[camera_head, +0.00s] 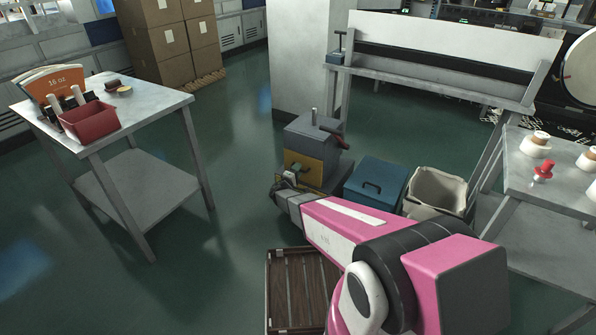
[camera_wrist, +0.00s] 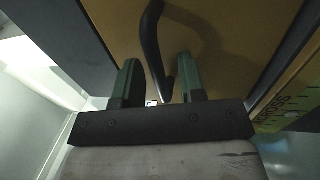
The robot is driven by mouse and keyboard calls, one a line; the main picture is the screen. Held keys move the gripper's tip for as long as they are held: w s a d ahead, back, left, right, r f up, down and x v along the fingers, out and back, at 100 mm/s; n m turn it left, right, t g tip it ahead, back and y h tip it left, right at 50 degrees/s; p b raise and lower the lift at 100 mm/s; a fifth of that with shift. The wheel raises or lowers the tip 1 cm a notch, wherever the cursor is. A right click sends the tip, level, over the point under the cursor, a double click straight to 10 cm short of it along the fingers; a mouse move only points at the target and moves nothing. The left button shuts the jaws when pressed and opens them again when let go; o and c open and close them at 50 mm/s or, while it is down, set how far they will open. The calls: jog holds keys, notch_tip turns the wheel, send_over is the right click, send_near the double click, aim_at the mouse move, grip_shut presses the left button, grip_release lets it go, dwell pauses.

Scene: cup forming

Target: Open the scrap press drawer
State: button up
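The scrap press (camera_head: 312,135) is a grey box with a lever on top, standing on the floor by a pillar. Its yellow drawer front (camera_head: 318,170) faces me and is partly hidden by my arm; it looks flush with the box. In the wrist view the yellow front (camera_wrist: 225,45) fills the upper middle, with a dark curved handle (camera_wrist: 149,35) on it. My gripper (camera_head: 292,176) is at the drawer front. In the wrist view its two green fingers (camera_wrist: 158,78) are apart, with the handle between them. A visible gap separates each finger from the handle.
A blue lidded bin (camera_head: 376,183) and a beige bin (camera_head: 435,192) stand right of the press. A brown slatted crate (camera_head: 289,292) lies on the floor in front. A table (camera_head: 150,112) is at left, another (camera_head: 558,190) at right. Floor between left table and press is clear.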

jog(key=shift+w+d, duration=0.15)
grip_shut()
jog(key=r+v, duration=0.1)
jog(key=v, duration=0.9)
jog(key=r+v, duration=0.2)
jog(key=v, duration=0.8)
jog(key=shift+s+a+r, duration=0.25)
jog(key=shift+s, duration=0.15)
grip_release()
jog(key=v, duration=1)
jog(key=shift+s+a, duration=0.25)
jog(key=shift+s, duration=0.05)
